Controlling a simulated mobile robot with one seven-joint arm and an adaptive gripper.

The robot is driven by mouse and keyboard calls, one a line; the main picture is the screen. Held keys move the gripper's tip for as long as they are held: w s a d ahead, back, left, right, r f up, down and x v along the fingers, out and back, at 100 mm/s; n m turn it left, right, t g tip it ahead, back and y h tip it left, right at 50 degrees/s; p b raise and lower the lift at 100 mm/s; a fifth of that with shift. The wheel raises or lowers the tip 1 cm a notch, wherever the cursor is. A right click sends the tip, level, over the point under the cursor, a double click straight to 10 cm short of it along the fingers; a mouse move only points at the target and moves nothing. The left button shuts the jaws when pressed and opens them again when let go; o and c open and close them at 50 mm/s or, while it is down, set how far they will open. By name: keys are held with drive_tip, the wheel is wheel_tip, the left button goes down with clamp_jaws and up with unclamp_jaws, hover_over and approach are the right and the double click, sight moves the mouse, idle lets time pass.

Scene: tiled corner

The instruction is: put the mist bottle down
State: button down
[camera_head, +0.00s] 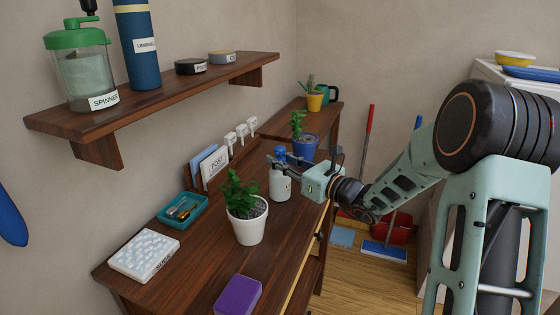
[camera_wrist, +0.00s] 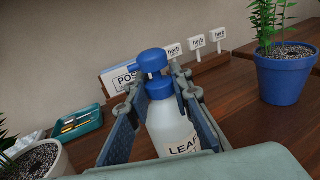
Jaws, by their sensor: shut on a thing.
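The mist bottle (camera_head: 280,184) is white with a blue spray head and stands upright over the dark wooden desk (camera_head: 200,262). In the wrist view the mist bottle (camera_wrist: 172,128) sits between my fingers, with a label reading "LEAF" partly cut off. My gripper (camera_head: 284,168) is shut on the bottle and reaches in from the right; it also shows in the wrist view (camera_wrist: 152,112). I cannot tell whether the bottle's base touches the desk.
A plant in a white pot (camera_head: 247,222) stands in front of the bottle, and a plant in a blue pot (camera_head: 305,147) behind it. A teal tray (camera_head: 181,211) and letter holder (camera_head: 211,168) lie to the left.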

drive_tip(key=shift+f, duration=0.15)
drive_tip(key=c, duration=1.7)
unclamp_jaws()
drive_tip(key=shift+c, duration=0.2)
drive_tip(key=shift+r, duration=0.2)
drive_tip(key=p+v, duration=0.1)
drive_tip(key=v, duration=1.1)
